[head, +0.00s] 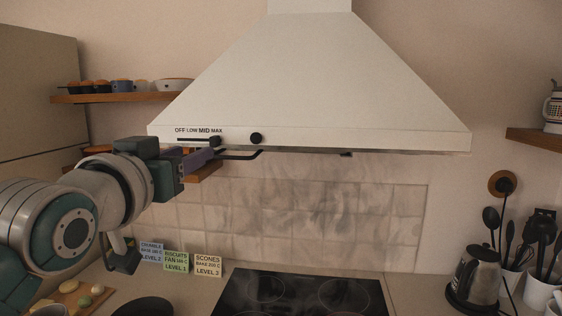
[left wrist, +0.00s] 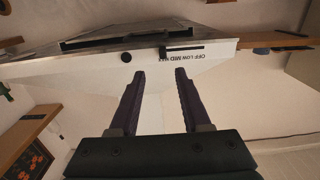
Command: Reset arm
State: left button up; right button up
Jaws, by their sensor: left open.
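My left arm comes in from the left in the head view. Its gripper (head: 212,153) is just below the hood's lower left front edge. In the left wrist view, the two dark purple fingers (left wrist: 160,74) are apart, with nothing between them. The white range hood (head: 310,75) is ahead of them, and its front panel shows upside down in the wrist view (left wrist: 215,60). The black slider knob (head: 215,140) sits at the right end of its track, under the MAX label. I cannot tell whether a finger touches the hood. My right gripper is not in view.
A round black knob (head: 256,138) is right of the slider. Wooden shelves with pots (head: 122,86) are at the left. Below are a black hob (head: 300,294), recipe cards (head: 176,262) and a kettle (head: 478,275). The space before the tiled wall (head: 310,205) is free.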

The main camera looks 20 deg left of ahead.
pick_arm(q)
jog(key=shift+s+d, duration=0.1)
jog(key=shift+s, duration=0.25)
jog(key=s+d+f+m+g+h+p, duration=0.1)
jog(key=s+d+f+g+p, duration=0.2)
jog(key=s, duration=0.6)
jog(key=s+d+f+m+g+h+p, duration=0.1)
jog(key=s+d+f+m+g+p, duration=0.1)
jog(key=s+g, duration=0.4)
jog(key=s+d+f+m+g+h+p, duration=0.1)
jog(key=s+d+f+g+p, duration=0.4)
jog(key=s, duration=0.7)
jog(key=shift+d+f+m+h, duration=0.2)
jog(key=shift+d+m+h, duration=0.1)
jog(key=shift+d+h, duration=0.25)
